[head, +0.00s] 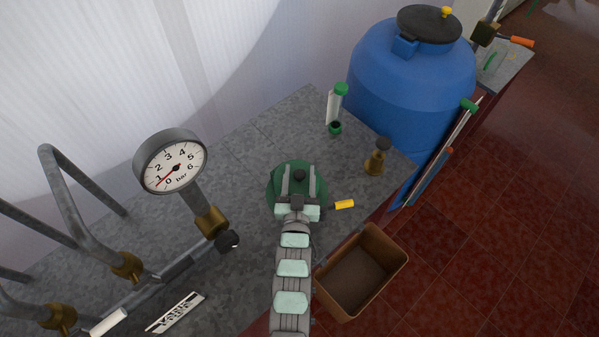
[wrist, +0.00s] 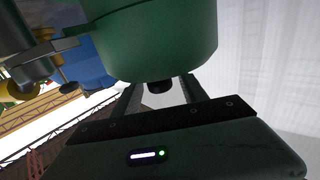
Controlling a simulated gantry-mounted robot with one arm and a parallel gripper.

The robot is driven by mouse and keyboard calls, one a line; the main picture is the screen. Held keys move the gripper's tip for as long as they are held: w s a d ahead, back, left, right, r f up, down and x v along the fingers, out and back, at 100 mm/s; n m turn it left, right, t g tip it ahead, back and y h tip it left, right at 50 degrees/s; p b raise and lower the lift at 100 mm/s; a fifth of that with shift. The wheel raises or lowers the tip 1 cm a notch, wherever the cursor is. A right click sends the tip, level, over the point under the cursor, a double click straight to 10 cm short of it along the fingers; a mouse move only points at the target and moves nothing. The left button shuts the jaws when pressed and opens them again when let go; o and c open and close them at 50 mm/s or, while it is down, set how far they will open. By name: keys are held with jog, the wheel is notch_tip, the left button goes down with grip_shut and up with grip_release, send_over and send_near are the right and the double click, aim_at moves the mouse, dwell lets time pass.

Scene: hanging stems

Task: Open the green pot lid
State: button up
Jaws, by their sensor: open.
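The green pot (head: 274,190) stands on the grey worktop in the head view, with its dark lid knob (head: 299,175) near the middle of its top. My gripper (head: 299,168) is open over the pot, one finger on each side of the knob. In the wrist view the pot (wrist: 155,45) appears upside down, and the black knob (wrist: 160,87) shows between the open fingers (wrist: 160,80). Neither finger is visibly closed on the knob. The seam between lid and pot cannot be made out.
A yellow handle (head: 344,204) is just right of the pot. A brass-coloured object (head: 375,162), a green-capped tube (head: 338,100) and a blue barrel (head: 410,75) stand beyond. A pressure gauge (head: 172,165) with pipes is left. A brown bin (head: 388,277) is below the worktop edge.

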jog(key=shift+w, duration=0.1)
grip_shut()
dwell(0.6)
dwell(0.9)
